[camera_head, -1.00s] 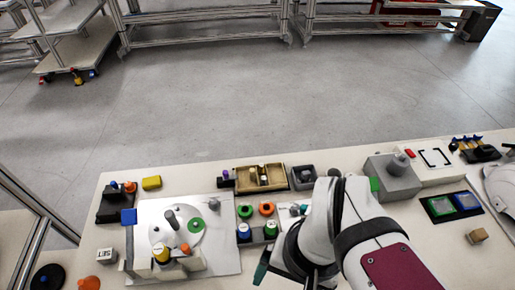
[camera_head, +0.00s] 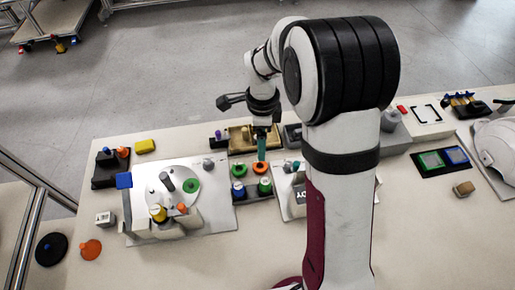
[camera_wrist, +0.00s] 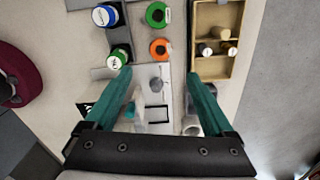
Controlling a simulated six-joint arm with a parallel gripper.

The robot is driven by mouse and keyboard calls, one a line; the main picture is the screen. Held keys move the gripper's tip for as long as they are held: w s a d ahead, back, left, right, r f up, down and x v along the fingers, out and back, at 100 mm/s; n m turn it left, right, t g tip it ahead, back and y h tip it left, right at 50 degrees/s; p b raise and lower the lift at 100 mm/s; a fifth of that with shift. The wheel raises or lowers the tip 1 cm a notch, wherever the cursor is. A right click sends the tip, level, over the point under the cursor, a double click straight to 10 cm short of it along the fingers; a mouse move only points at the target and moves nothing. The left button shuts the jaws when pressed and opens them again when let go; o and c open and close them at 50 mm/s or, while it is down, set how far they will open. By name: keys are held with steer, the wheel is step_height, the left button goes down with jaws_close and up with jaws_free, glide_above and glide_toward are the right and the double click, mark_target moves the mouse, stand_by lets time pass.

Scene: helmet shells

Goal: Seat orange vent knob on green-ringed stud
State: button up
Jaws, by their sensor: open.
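The orange vent knob (camera_head: 254,170), ring-shaped from above, sits at the back right of a dark tray beside a green ring-shaped one (camera_head: 239,170). It also shows in the wrist view (camera_wrist: 153,49), just beyond my fingertips.
Blue-banded (camera_head: 239,189) and green (camera_head: 265,187) cylinders stand in the tray's front row. A tan box (camera_head: 238,139) with small parts is behind the tray. A yellow-topped piece (camera_head: 157,213) stands in front of the shell.

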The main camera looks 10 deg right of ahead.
step_height(320, 180, down, 12)
steer(key=shift+w+r, duration=0.1)
jaws_close()
step_height(320, 180, up, 9)
steer(key=s+a+r, duration=0.3)
steer(key=a+r, duration=0.1)
steer(key=a, duration=0.4)
glide_above(191, 184)
steer(key=shift+m, duration=0.4)
step_height(191, 184, down, 7)
steer(key=shift+f, duration=2.05)
